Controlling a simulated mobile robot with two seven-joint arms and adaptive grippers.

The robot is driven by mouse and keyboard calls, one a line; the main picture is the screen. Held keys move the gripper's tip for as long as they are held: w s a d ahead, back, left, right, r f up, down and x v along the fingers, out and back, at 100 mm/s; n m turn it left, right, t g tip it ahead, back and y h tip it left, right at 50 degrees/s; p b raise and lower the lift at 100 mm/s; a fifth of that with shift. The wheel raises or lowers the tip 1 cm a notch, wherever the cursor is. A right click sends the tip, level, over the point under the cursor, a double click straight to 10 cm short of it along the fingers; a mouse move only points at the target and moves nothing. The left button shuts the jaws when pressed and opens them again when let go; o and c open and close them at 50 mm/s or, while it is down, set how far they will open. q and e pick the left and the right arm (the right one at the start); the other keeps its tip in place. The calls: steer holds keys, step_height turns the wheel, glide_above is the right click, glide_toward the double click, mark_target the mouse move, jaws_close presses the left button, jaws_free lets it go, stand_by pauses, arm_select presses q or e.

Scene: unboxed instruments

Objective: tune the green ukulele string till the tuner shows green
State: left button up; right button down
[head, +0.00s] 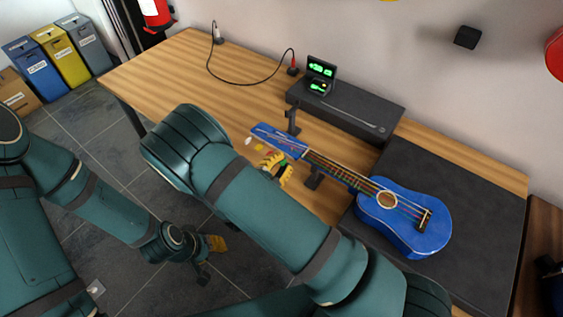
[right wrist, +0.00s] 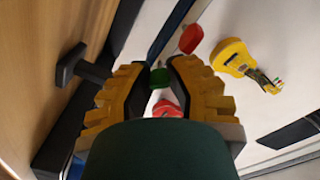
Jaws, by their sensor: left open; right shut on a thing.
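The blue ukulele (head: 420,225) lies with its body on a dark mat and its neck toward the left. My right gripper (head: 275,168) is at the headstock (head: 268,132). In the right wrist view my right gripper (right wrist: 158,82) is shut on the green tuning peg (right wrist: 160,79). A red peg (right wrist: 191,38) is beyond it, and another red thing (right wrist: 165,108) shows between the fingers. In the head view a white peg (head: 248,141) and a yellow peg (head: 259,148) stick out from the headstock. The tuner (head: 320,75) shows green lit marks, too small to read. My left gripper (head: 212,255) is open, empty and low, clear of the table.
A dark case (head: 350,112) stands behind the ukulele, with the tuner at its left end. A cable (head: 240,83) curves over the wooden table (head: 170,75). Dark supports (head: 313,181) stand by the neck. A yellow ukulele (right wrist: 238,60) shows in the right wrist view.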

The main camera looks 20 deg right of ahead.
steer(key=shift+m, duration=0.3)
steer(key=m+p, duration=0.1)
steer(key=m, duration=0.1)
steer(key=shift+m, duration=0.3)
steer(key=m, duration=0.3)
steer(key=shift+m+p, duration=0.3)
steer(key=shift+p, duration=0.1)
steer(key=m, duration=0.3)
steer(key=shift+m, duration=2.6)
steer(key=shift+r, duration=0.1)
steer(key=c, duration=0.8)
jaws_free()
steer(key=shift+c, duration=0.2)
